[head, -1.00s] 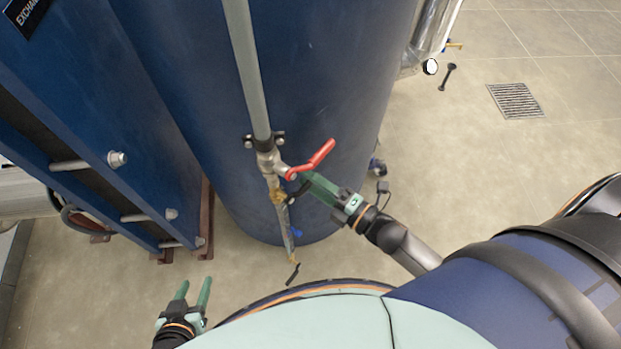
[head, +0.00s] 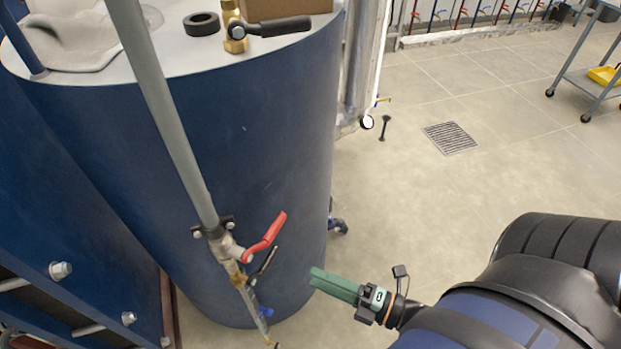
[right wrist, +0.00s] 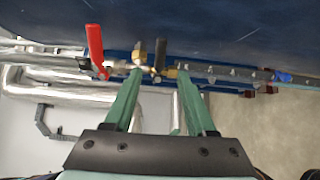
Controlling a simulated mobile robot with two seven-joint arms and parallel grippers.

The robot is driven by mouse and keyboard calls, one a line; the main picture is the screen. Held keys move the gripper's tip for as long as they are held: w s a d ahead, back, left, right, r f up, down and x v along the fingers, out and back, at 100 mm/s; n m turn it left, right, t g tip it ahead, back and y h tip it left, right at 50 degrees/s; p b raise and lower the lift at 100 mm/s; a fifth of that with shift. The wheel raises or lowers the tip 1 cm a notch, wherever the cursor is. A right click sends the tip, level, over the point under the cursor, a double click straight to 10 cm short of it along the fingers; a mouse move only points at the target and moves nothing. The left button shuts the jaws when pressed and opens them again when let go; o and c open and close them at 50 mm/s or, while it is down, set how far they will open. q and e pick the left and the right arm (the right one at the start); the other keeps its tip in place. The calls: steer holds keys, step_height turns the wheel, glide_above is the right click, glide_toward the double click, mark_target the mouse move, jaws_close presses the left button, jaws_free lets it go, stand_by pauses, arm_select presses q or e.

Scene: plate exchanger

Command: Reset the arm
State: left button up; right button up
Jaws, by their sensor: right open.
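My right gripper (head: 318,278) has green fingers and stands to the right of the valve, apart from it. In the right wrist view its fingers (right wrist: 158,78) are spread with nothing held between them. The valve with a red lever handle (head: 264,240) sits on a grey vertical pipe (head: 168,120) in front of the blue tank. In the right wrist view the red handle (right wrist: 95,48) is beyond the left finger, and a black lever (right wrist: 160,54) shows between the fingertips. My left gripper is outside the head view.
The blue tank (head: 240,150) stands close at the left of the gripper. A brass valve with a black handle (head: 236,38), a black ring (head: 201,23) and a box lie on its top. A floor drain (head: 450,138) and open floor are at the right.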

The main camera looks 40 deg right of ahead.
stand_by(0.6)
steer(key=a+m+g+h+p, duration=0.1)
steer(key=m+g+h+p, duration=0.1)
steer(key=m, duration=0.5)
steer(key=a+f+m+g+h+p, duration=0.1)
steer(key=a+m+g+h+p, duration=0.1)
steer(key=m, duration=0.5)
steer(key=a+m+g+h+p, duration=0.1)
steer(key=m+g+h+p, duration=0.1)
steer(key=m, duration=0.6)
steer(key=shift+w+a+f+p, duration=0.15)
steer(key=shift+f+p, duration=0.25)
steer(key=shift+p, duration=0.3)
